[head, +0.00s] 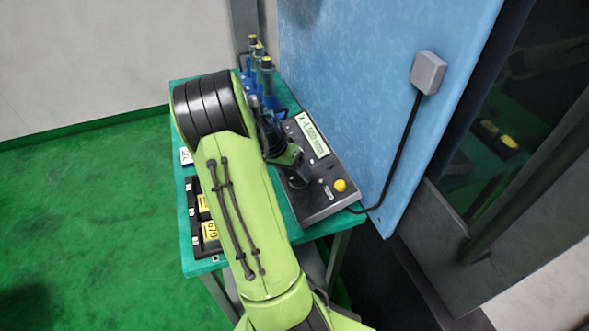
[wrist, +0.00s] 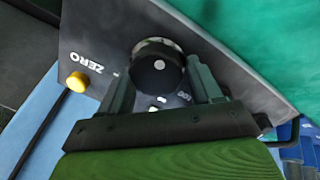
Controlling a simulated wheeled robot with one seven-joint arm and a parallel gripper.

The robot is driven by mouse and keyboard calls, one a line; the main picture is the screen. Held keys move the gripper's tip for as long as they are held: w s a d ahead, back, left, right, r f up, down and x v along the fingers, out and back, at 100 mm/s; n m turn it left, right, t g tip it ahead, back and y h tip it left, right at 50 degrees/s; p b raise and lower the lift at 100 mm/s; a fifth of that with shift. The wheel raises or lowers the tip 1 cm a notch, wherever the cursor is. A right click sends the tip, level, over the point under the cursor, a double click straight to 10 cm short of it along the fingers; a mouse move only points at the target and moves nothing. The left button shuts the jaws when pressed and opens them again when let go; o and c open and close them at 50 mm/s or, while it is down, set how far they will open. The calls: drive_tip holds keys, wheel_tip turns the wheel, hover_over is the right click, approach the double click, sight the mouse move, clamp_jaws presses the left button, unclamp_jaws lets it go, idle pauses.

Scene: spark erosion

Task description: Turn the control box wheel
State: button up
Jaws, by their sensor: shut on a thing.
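The control box (head: 322,202) is a dark grey box with a lit display (head: 312,134) and a yellow button (head: 340,185), lying on the teal-topped table. In the wrist view the box face (wrist: 92,40) fills the upper part, with the word ZERO and the yellow button (wrist: 77,81) at left. The black round wheel (wrist: 157,66) stands out from the face. My gripper (wrist: 163,72) has one finger on each side of the wheel and is shut on it. In the head view my gripper (head: 296,172) is over the box's middle, and my arm hides part of the box and the wheel.
Blue holders with yellow-topped tools (head: 266,75) stand at the table's back. Black trays with yellow labels (head: 209,231) lie at the left of the teal table (head: 202,265). A light blue panel (head: 362,90) with a grey socket box (head: 428,72) and black cable rises close at right.

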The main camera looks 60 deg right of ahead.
drive_tip(key=shift+s+n, duration=0.25)
drive_tip(key=shift+n, duration=0.25)
drive_tip(key=o, duration=0.9)
drive_tip(key=shift+o, duration=0.2)
drive_tip(key=shift+w+r, duration=0.1)
drive_tip(key=p+v, duration=0.4)
drive_tip(key=v, duration=1.1)
drive_tip(key=shift+a+r, duration=0.2)
drive_tip(key=shift+r, duration=0.1)
drive_tip(key=shift+w, duration=0.1)
